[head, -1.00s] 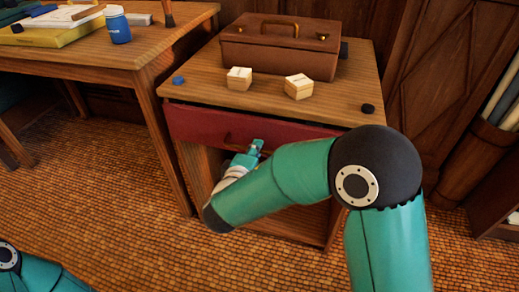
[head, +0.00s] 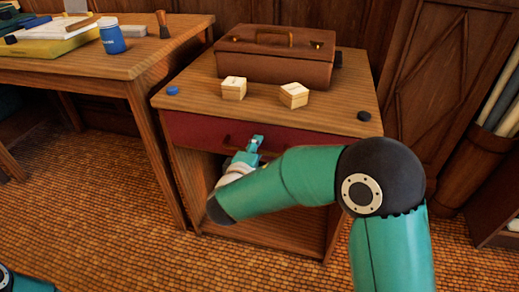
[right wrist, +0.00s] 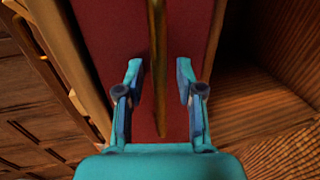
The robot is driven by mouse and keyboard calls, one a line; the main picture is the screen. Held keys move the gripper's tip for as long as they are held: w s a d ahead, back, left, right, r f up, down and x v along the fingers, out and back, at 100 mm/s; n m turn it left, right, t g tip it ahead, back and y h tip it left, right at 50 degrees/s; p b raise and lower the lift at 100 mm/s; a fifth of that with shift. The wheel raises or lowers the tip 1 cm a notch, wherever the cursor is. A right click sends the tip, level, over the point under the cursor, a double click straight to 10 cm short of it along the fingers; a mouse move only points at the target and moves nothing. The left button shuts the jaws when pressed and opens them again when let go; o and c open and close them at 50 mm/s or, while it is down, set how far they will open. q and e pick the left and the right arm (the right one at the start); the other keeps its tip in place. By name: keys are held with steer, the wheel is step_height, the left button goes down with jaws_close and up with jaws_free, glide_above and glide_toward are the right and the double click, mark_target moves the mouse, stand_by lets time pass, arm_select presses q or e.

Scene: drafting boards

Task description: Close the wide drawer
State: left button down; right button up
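The wide drawer (head: 190,130) has a dark red front and sits just under the top of the wooden cabinet. Its front looks flush or nearly flush with the cabinet; my right arm hides part of it. Its brass bar handle (right wrist: 157,70) runs down the middle of the right wrist view, in front of the red drawer face. My right gripper (head: 256,145) is at the drawer front. In the right wrist view, its fingers (right wrist: 159,65) are open, one on each side of the handle, with gaps between. My left gripper is out of view.
On the cabinet top (head: 195,88) are a brown case (head: 275,62), two pale blocks (head: 234,90), a blue piece (head: 173,91) and a black piece (head: 364,116). An open compartment lies below the drawer. A desk (head: 125,68) stands close on the left.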

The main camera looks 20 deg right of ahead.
steer(key=shift+s+a, duration=0.1)
steer(key=v, duration=1.1)
steer(key=shift+s+a, duration=0.2)
steer(key=shift+s, duration=0.1)
